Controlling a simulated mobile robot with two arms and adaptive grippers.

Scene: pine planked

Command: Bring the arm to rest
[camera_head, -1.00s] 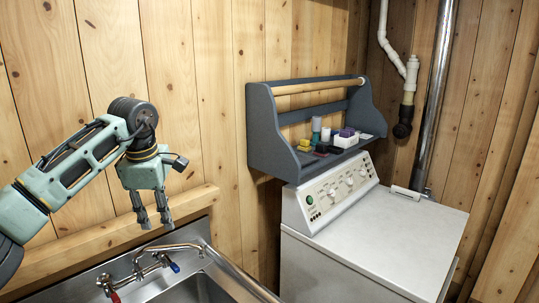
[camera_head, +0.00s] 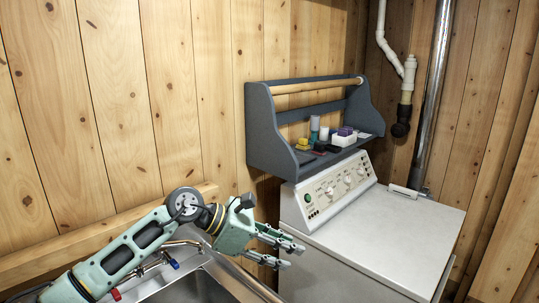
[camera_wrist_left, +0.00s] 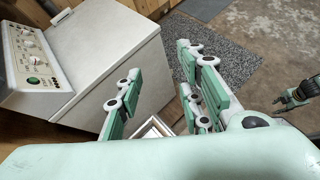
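My left arm comes in low from the left in the head view, in front of the sink. Its gripper (camera_head: 292,256) points right, beside the front left of the white washer, and holds nothing. In the left wrist view its fingers (camera_wrist_left: 158,95) stand well apart with floor and a pale frame-like thing visible between and beyond them. A second gripper, which looks like my right one (camera_wrist_left: 286,98), shows small at the right edge of that view. How far its fingers are apart is unclear.
The white washer (camera_head: 385,235) fills the lower right and also shows in the left wrist view (camera_wrist_left: 110,60). A grey shelf (camera_head: 262,125) with small bottles and boxes hangs above it. The steel sink (camera_head: 190,288) has a faucet (camera_head: 165,262). A grey mat (camera_wrist_left: 225,65) lies on the floor.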

